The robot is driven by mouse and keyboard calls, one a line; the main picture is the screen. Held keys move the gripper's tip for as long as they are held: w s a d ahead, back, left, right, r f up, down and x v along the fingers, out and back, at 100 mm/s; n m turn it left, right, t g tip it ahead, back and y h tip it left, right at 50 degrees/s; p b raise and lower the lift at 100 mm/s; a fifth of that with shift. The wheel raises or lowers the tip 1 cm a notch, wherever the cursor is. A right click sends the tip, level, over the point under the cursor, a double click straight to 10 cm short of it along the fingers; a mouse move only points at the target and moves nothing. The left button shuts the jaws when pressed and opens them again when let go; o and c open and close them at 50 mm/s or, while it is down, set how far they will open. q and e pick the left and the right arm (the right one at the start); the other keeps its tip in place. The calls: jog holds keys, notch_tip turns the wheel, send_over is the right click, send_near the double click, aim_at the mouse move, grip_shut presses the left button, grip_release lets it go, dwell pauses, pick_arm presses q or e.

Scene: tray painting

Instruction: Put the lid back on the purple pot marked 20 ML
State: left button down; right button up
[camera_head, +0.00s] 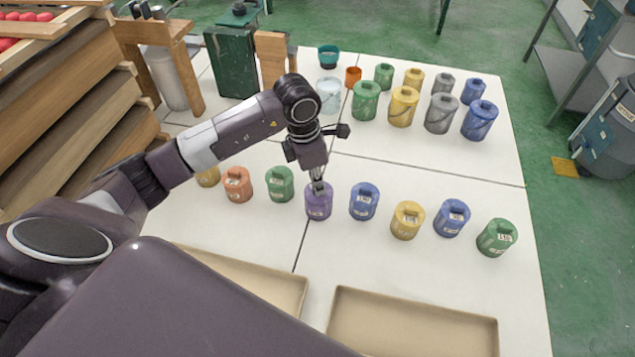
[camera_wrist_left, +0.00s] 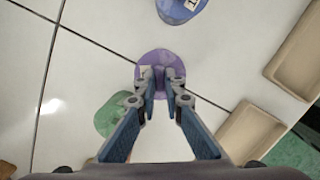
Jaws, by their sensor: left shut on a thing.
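The purple pot (camera_head: 318,209) stands upright in the front row on the white table. A pale label shows on its side, too small to read. My left gripper (camera_head: 318,187) points down at its top, with its fingers shut on the handle of the purple lid (camera_wrist_left: 151,62). In the wrist view the fingers (camera_wrist_left: 160,82) meet over the purple round top. The lid is at the pot's top; I cannot tell whether it is fully seated. The fingers hide part of it. My right gripper is not in view.
A green pot (camera_head: 280,185) stands left of the purple one and a blue pot (camera_head: 363,202) right of it, with gaps between. Yellow (camera_head: 407,221) and other pots continue the row. Tan trays (camera_head: 415,303) lie in front. More pots and buckets (camera_head: 402,107) stand behind.

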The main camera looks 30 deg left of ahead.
pick_arm(q)
jog(key=c, duration=1.5)
grip_release()
jog(key=shift+r+p, duration=2.05)
jog(key=shift+r, duration=1.45)
jog(key=shift+c, duration=0.2)
grip_shut()
